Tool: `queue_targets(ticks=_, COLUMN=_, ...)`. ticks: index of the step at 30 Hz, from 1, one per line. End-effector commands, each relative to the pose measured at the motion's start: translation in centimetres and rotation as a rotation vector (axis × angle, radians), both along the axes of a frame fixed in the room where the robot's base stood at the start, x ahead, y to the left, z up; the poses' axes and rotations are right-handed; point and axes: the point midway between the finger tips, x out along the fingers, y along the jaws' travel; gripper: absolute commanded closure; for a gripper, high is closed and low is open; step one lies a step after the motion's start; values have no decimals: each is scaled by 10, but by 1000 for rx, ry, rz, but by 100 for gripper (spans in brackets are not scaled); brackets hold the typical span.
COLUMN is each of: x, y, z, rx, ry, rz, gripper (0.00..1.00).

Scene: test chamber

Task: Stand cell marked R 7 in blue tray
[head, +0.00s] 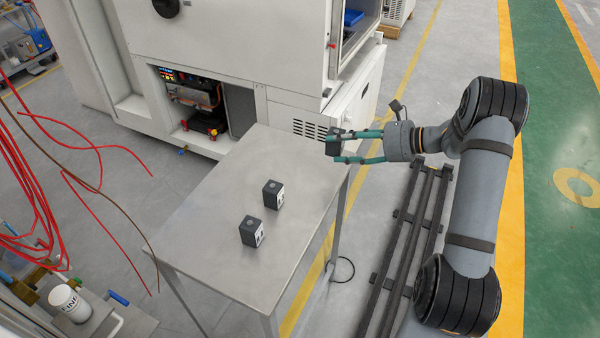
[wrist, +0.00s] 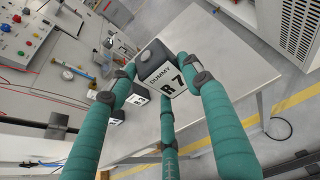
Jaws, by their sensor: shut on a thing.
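My gripper (head: 343,148), with green fingers, is shut on a dark cell (head: 333,149) beyond the table's right far corner, held up in the air. In the wrist view the cell (wrist: 163,73) shows a white label reading "DUMMY" and "R 7", tilted in the picture, between the fingers of my gripper (wrist: 164,84). A blue tray (head: 352,17) shows partly inside the open chamber at the top; its interior is mostly hidden by the chamber wall.
Two more dark cells with white labels, a far one (head: 272,194) and a near one (head: 251,231), stand on the metal table (head: 205,235). The white chamber (head: 245,45) stands behind the table. Red cables (head: 30,170) hang at left.

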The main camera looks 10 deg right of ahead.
Motion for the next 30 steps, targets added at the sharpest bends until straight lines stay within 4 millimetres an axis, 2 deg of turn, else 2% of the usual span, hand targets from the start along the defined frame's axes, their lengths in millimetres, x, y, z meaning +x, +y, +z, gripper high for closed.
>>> queue_targets(ticks=9, x=25, y=66, z=-39, rx=2, ry=6, rz=7, gripper=88)
queue_targets(ticks=15, x=39, y=95, z=-60, rx=1, ry=3, rz=3, gripper=88)
queue_targets(ticks=20, x=43, y=103, z=-68, rx=-1, ry=1, rz=3, gripper=88)
queue_targets(ticks=27, x=43, y=104, z=-96, rx=1, ry=3, rz=3, gripper=88)
queue_targets(ticks=30, x=43, y=103, z=-101, rx=0, ry=1, rz=2, gripper=88)
